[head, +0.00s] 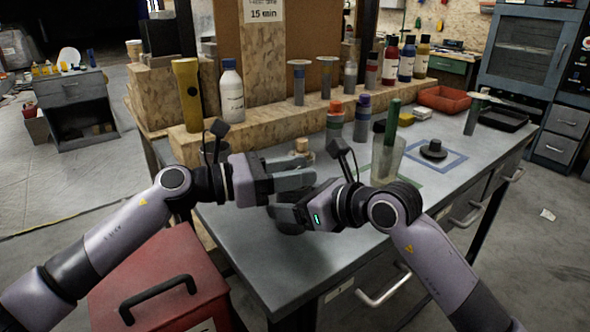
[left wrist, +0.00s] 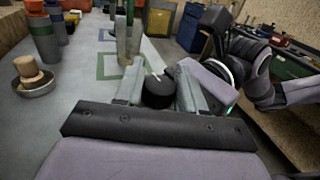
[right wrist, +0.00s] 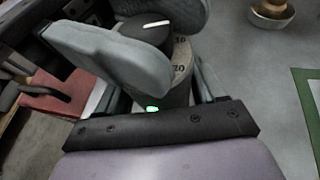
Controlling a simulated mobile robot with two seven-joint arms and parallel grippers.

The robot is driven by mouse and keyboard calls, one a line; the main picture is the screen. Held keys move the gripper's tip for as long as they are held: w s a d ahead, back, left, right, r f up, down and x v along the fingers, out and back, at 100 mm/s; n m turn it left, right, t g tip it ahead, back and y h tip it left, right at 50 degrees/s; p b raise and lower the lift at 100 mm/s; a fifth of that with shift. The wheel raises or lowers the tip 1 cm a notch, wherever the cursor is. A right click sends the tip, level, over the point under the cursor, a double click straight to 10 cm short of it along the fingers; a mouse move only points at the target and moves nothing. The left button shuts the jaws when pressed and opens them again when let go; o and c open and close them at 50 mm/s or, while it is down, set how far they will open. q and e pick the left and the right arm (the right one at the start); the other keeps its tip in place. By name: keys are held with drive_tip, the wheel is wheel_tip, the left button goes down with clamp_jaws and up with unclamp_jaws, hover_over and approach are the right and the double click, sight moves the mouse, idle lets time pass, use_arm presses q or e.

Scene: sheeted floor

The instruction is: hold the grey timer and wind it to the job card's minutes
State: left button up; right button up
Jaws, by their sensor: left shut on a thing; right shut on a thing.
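The grey timer (right wrist: 178,92) is a short cylinder with a black knob (right wrist: 146,29) on top, which carries a white mark. The numbers 10 and 20 are readable on its side; I cannot tell exactly which number the mark meets. My right gripper (head: 281,207) is shut on the timer's body. My left gripper (head: 306,178) is shut on the knob, which also shows between its fingers in the left wrist view (left wrist: 158,92). In the head view the fingers hide most of the timer. The job card (head: 264,11) at the top reads 15 min.
Below the grippers is the grey bench top (head: 255,240). A small wooden peg in a dish (left wrist: 33,78), a glass with a green stick (head: 388,160) and striped cylinders (head: 335,122) stand close by. A red toolbox (head: 165,275) is in front at left.

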use_arm(q)
drive_tip(key=shift+w+a+f+m+g+h, duration=0.15)
drive_tip(key=shift+m+g, duration=0.25)
drive_tip(key=shift+g, duration=0.2)
drive_tip(key=shift+w+a+f+m+g+h, duration=0.15)
drive_tip(key=shift+m+g, duration=0.25)
drive_tip(key=shift+g, duration=0.2)
use_arm(e)
drive_tip(key=shift+s+a+f, duration=0.1)
drive_tip(key=shift+s, duration=0.05)
use_arm(q)
drive_tip(key=shift+a+r+m+g, duration=0.1)
drive_tip(key=shift+m+g, duration=0.2)
drive_tip(key=shift+g, duration=0.2)
drive_tip(key=o, duration=0.9)
drive_tip(key=shift+o, duration=0.3)
drive_tip(key=shift+s, duration=0.1)
drive_tip(key=s+a, duration=0.1)
drive_tip(key=a, duration=1)
drive_tip(key=shift+a, duration=0.4)
drive_tip(key=shift+s, duration=0.1)
use_arm(e)
drive_tip(key=o, duration=1.2)
